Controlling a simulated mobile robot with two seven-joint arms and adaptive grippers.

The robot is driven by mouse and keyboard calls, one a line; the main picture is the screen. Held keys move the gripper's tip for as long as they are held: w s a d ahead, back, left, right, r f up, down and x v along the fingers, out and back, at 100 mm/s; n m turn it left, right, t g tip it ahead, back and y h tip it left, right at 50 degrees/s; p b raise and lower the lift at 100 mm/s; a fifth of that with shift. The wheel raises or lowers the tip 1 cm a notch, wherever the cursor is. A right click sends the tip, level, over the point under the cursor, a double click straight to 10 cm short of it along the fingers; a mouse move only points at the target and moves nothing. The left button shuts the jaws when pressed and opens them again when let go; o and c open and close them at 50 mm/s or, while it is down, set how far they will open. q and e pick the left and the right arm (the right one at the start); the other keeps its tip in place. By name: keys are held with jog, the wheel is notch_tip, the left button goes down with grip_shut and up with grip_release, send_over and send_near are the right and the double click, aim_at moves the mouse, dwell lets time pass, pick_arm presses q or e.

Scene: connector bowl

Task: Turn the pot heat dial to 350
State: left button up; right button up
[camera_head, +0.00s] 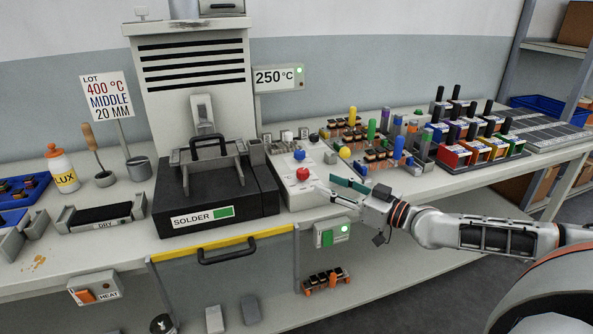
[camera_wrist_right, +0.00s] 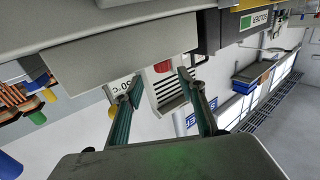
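The temperature display (camera_head: 278,78) reads 250 °C; part of it shows in the wrist view. A pale control box (camera_head: 305,197) right of the black solder pot (camera_head: 215,203) carries a red knob (camera_head: 302,173) and a smaller blue one (camera_head: 299,155). I cannot tell which is the pot heat dial, and no dial scale is readable. My right gripper (camera_head: 335,188) is at the box's right side, close to the red knob. In the wrist view its fingers (camera_wrist_right: 159,79) are apart and empty, the red knob (camera_wrist_right: 163,66) showing beyond the gap. My left gripper is not in view.
A sign (camera_head: 107,94) reads LOT 400 °C, MIDDLE, 20 MM. Colored connector parts (camera_head: 370,154) crowd the bench right of the box. A HEAT box (camera_head: 97,289) and a green-lit switch box (camera_head: 331,232) are at the bench front.

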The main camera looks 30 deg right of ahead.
aim_at(303, 174)
jog(key=shift+w+a, duration=0.55)
jog(key=shift+w, duration=0.25)
jog(key=shift+w+r, duration=0.1)
jog(key=shift+w, duration=0.3)
jog(key=shift+x, duration=0.8)
jog(key=shift+r+x, duration=0.2)
jog(key=shift+x, duration=0.95)
jog(key=shift+f+x, duration=0.1)
jog(key=shift+x, duration=0.6)
jog(key=shift+f+x, duration=0.15)
jog(key=shift+x, duration=0.5)
jog(key=shift+a, duration=0.1)
jog(key=shift+p, duration=0.3)
jog(key=c, duration=1.1)
